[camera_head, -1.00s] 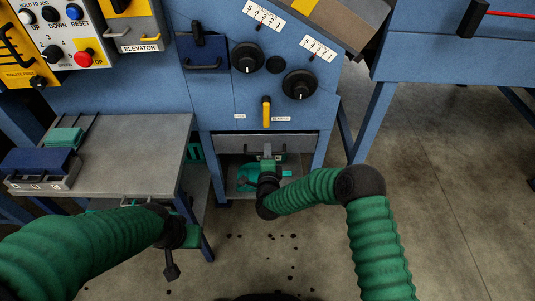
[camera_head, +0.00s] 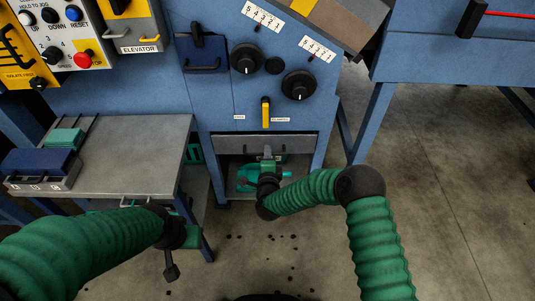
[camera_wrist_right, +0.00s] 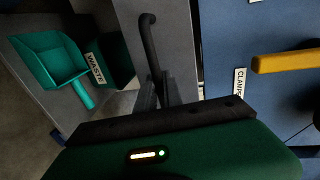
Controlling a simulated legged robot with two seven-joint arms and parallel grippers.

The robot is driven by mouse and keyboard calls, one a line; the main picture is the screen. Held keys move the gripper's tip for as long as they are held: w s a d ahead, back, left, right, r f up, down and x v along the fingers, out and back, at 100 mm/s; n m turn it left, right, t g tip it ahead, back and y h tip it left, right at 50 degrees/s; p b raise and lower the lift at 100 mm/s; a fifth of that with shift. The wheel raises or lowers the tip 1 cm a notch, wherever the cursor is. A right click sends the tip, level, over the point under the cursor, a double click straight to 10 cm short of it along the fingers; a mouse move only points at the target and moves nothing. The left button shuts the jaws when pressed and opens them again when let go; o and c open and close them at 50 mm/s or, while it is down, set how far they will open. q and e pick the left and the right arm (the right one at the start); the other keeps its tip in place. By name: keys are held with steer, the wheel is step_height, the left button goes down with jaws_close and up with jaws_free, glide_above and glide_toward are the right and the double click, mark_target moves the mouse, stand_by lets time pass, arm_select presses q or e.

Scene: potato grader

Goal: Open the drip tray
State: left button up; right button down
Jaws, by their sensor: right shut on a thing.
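The drip tray (camera_head: 292,144) is a grey-fronted drawer low in the blue machine, below the yellow lever. Its black bar handle (camera_wrist_right: 150,38) stands out from the grey front in the right wrist view. My right gripper (camera_head: 267,153) is at the middle of the tray front. In the right wrist view its fingers (camera_wrist_right: 160,93) are closed around the lower part of the handle. The gripper hides part of the tray front in the head view. My left gripper (camera_head: 176,256) hangs at the lower left, beside the grey table and away from the tray; its fingers do not show clearly.
A yellow lever (camera_head: 266,112) sits above the tray; it also shows in the right wrist view (camera_wrist_right: 285,62). A teal scoop (camera_wrist_right: 50,62) lies below, beside a WASTE label. A grey table (camera_head: 130,150) stands left. Dark lumps dot the floor; floor at right is clear.

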steer(key=shift+s+a+f, duration=0.15)
steer(key=shift+s+f, duration=0.05)
stand_by(0.5)
